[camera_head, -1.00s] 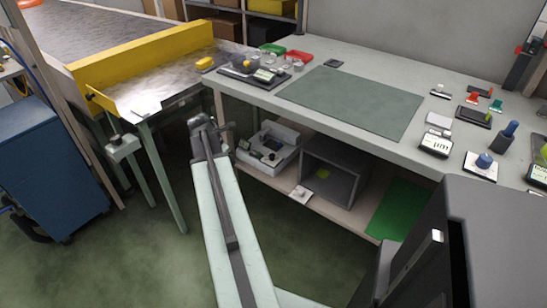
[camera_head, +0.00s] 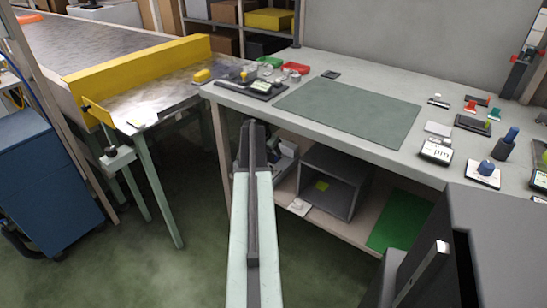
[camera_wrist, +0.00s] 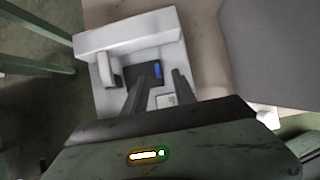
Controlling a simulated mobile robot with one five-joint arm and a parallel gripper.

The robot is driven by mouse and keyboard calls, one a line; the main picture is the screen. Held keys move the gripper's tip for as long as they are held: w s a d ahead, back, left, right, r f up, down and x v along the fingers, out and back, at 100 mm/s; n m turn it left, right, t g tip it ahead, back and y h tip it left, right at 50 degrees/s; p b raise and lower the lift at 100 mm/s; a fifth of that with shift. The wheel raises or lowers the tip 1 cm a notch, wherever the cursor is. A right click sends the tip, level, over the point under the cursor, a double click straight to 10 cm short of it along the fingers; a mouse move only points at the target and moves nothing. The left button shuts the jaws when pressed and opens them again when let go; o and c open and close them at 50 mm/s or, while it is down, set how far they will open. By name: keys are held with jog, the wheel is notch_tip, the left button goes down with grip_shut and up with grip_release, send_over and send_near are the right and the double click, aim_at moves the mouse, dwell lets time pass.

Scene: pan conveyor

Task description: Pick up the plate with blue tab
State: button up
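A dark plate with a small blue tab (camera_wrist: 157,70) lies inside a white tray (camera_wrist: 165,32) in the wrist view. My gripper (camera_wrist: 159,77) is open, its two dark fingers apart and pointing into the tray. The fingertips overlap the plate in this view; I cannot tell their height above it, and nothing is seen gripped. In the head view the white tray (camera_head: 287,160) on the lower shelf is mostly hidden behind my arm, and the plate cannot be made out there.
A grey open box (camera_head: 335,205) stands right of the tray on the shelf, with a green mat (camera_head: 398,222) beyond. The workbench top (camera_head: 440,95) overhangs the shelf. A small pale item (camera_head: 299,207) lies at the shelf's front edge. A yellow-walled conveyor (camera_head: 140,68) stands left.

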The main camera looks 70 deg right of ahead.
aim_at(279, 159)
jog(key=b+x, duration=0.4)
jog(key=x, duration=0.1)
jog(key=shift+f+b, duration=0.2)
jog(key=shift+b, duration=0.15)
jog(key=shift+r, duration=0.2)
grip_shut()
